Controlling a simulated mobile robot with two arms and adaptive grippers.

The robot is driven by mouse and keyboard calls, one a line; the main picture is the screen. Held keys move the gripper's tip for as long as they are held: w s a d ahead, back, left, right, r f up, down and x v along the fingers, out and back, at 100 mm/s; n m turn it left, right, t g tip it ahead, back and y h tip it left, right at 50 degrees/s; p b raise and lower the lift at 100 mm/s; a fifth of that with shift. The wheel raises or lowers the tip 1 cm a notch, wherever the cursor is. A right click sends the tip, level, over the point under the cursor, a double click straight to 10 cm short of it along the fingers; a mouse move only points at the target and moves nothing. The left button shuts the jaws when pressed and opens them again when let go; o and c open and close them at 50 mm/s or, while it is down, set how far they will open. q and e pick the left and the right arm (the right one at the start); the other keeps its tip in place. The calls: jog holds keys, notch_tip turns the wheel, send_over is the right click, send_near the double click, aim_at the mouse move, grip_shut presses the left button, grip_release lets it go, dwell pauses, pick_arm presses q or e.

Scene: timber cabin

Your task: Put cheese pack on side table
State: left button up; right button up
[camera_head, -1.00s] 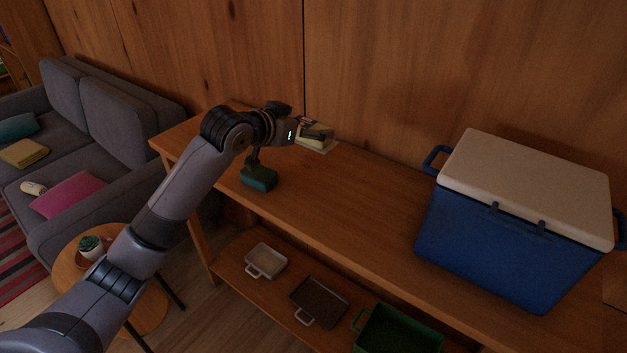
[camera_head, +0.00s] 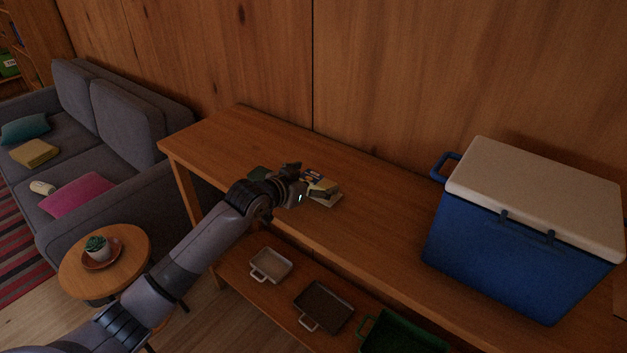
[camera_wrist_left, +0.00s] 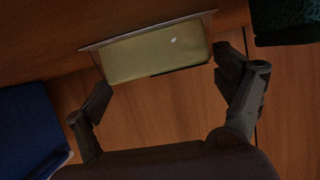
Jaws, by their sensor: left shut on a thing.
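The cheese pack (camera_head: 325,198) is a pale yellow block with a printed label and a flat backing. It also shows in the left wrist view (camera_wrist_left: 155,52), lying between the two fingers. My left gripper (camera_head: 303,185) is shut on it, over the long wooden bench. I cannot tell how far the pack is above the bench top. The side table (camera_head: 133,247) is a round wooden table at the lower left, well apart from the gripper. My right gripper is not in view.
A potted plant (camera_head: 97,246) on a saucer stands on the side table. A dark green object (camera_head: 258,173) is partly hidden behind my left gripper. A blue cooler (camera_head: 500,247) stands right on the bench (camera_head: 370,215). Trays lie on the lower shelf. A grey sofa (camera_head: 125,120) is behind.

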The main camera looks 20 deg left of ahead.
pick_arm(q)
jog(key=o, duration=1.6)
jog(key=shift+c, duration=0.2)
jog(key=v, duration=1.2)
